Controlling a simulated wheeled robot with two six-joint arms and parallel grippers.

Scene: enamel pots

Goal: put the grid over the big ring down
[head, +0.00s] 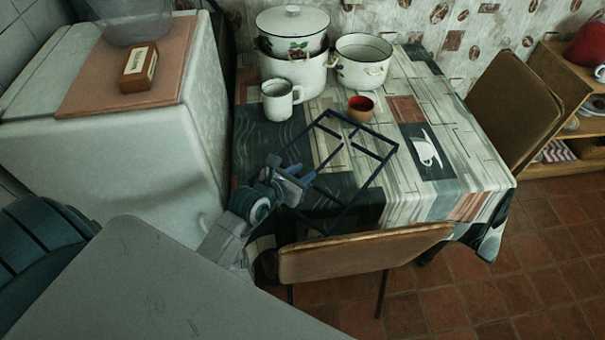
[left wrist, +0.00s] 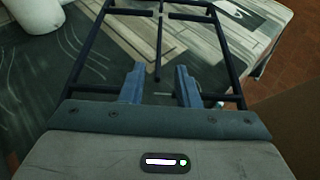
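The grid (head: 358,130), a black square frame with crossing bars, is over the front left part of the table in the head view. I cannot tell whether it touches the cloth. My left gripper (head: 297,181) is at its left side. In the left wrist view the fingers (left wrist: 160,88) stand apart, one on each side of the inner end of the grid's middle bar (left wrist: 158,62). No closed grip on the bar shows; the fingers hide part of the grid's near edge. No big ring can be made out. My right gripper is not in view.
Behind the grid are a white mug (head: 279,101), a red and brown cup (head: 361,113), a lidded pot (head: 292,30) and an open pot (head: 363,72). A chair (head: 365,252) stands at the table's front. A white appliance (head: 150,150) is at left. The table's right side is clear.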

